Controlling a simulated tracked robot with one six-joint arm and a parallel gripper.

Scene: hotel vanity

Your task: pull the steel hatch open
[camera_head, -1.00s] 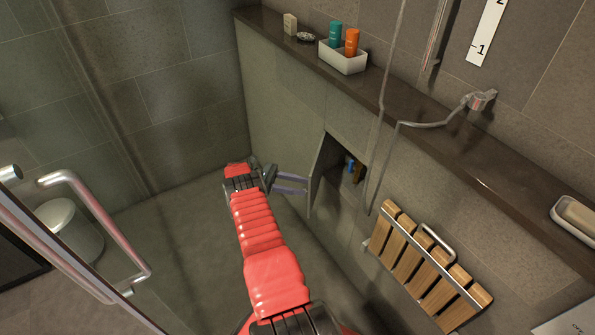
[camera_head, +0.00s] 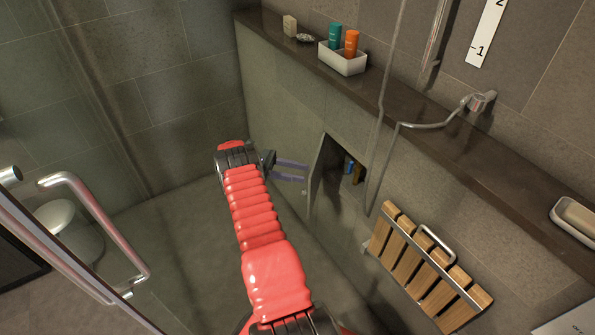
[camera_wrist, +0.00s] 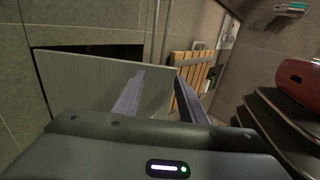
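The steel hatch (camera_head: 318,176) stands swung out from the low wall, beside a dark recess (camera_head: 336,181). A small knob (camera_head: 304,192) shows near its outer edge. In the wrist view the hatch (camera_wrist: 95,85) is a broad grey panel in front of my gripper, with a dark opening (camera_wrist: 110,51) above its top edge. My gripper (camera_head: 306,171) is just left of the hatch, above the knob. Its two fingers (camera_wrist: 158,84) are apart with nothing between them. I cannot tell whether a fingertip touches the panel.
Inside the recess are a blue item (camera_head: 349,167) and a brownish item (camera_head: 357,174). A wooden slatted seat (camera_head: 425,262) is on the wall at right. A hose (camera_head: 377,130) hangs past the recess. A ledge (camera_head: 420,125) holds a white caddy (camera_head: 343,62).

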